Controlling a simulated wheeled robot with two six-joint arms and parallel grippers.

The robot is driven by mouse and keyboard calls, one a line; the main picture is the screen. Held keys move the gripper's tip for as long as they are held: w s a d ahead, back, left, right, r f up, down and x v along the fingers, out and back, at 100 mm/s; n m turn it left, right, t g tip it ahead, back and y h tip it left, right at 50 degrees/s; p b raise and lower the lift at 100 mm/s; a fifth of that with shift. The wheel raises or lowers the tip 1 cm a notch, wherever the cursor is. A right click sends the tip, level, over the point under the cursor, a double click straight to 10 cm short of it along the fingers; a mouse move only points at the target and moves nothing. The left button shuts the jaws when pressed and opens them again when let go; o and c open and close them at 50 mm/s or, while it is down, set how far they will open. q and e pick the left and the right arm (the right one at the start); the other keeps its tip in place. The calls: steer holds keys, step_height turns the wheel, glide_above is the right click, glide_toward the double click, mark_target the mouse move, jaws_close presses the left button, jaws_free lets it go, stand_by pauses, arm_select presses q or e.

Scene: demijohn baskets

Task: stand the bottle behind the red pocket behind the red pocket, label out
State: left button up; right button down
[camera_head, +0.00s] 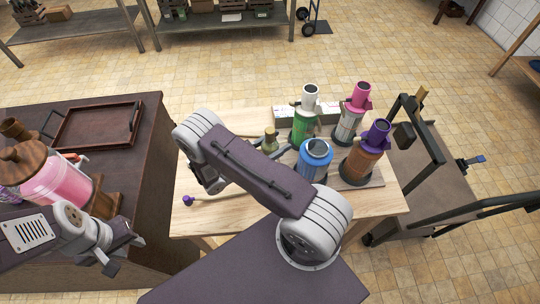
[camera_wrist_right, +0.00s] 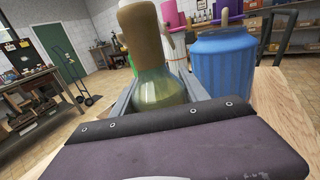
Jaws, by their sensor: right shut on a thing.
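My right gripper (camera_wrist_right: 165,100) is shut on a small olive-glass bottle (camera_wrist_right: 158,82) with a tan top, which stands upright between the fingers. In the head view the bottle (camera_head: 270,141) shows just beyond my right forearm, which hides most of that gripper. No label shows on the bottle. Behind and right of it are a green vessel with a white top (camera_head: 304,122), a grey one with a pink top (camera_head: 350,120) and an orange-brown one with a purple top (camera_head: 364,160). I cannot make out a clearly red pocket. My left gripper (camera_head: 122,252) is open and empty at lower left.
A blue container (camera_head: 314,160) stands close right of the held bottle. A purple-ended stick (camera_head: 210,198) lies on the light wooden table (camera_head: 235,215). A pink jar (camera_head: 62,180) and a brown tray (camera_head: 97,130) are on the dark counter. A cart (camera_head: 425,185) stands at right.

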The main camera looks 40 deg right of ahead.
step_height(320, 180, up, 10)
stand_by(0.6)
